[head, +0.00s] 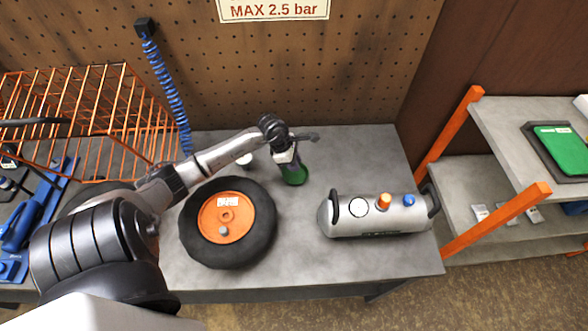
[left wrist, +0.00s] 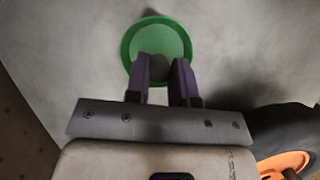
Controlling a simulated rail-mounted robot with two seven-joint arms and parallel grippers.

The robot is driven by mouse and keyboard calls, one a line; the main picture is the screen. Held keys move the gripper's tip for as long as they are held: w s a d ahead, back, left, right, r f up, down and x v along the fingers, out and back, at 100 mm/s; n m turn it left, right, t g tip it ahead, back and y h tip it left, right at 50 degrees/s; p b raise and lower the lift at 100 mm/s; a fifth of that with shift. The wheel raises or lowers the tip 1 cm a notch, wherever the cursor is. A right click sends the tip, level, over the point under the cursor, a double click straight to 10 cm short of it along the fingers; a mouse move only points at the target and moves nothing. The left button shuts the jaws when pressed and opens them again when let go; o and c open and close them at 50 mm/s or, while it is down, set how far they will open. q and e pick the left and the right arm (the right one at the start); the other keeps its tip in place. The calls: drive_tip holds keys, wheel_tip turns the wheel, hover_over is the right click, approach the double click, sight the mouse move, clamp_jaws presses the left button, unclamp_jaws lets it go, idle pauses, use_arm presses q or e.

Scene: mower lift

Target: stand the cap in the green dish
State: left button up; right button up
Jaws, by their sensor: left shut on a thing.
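The green dish (head: 298,179) stands on the grey bench between the wheel and the silver tank; it also shows in the left wrist view (left wrist: 157,36). My left gripper (head: 291,168) is above the dish, pointing down. In the left wrist view its purple fingers (left wrist: 160,76) are shut on a small dark grey round thing, which looks like the cap (left wrist: 160,67). The cap shows against the dish's inner floor, towards the near rim. I cannot tell whether it touches the dish. The fingers hide its sides. My right gripper is not in view.
A black wheel with an orange hub (head: 228,220) lies left of the dish. A silver tank (head: 375,215) lies to the right. A small white object (head: 245,160) is behind the wheel. An orange wire rack (head: 90,110) stands at the left, with shelves (head: 500,180) at the right.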

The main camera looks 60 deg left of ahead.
sight(294, 175)
use_arm(q)
drive_tip(key=shift+f, duration=2)
drive_tip(key=shift+f, duration=0.15)
drive_tip(key=o, duration=0.9)
drive_tip(key=shift+v, duration=3.9)
drive_tip(key=shift+d, duration=0.1)
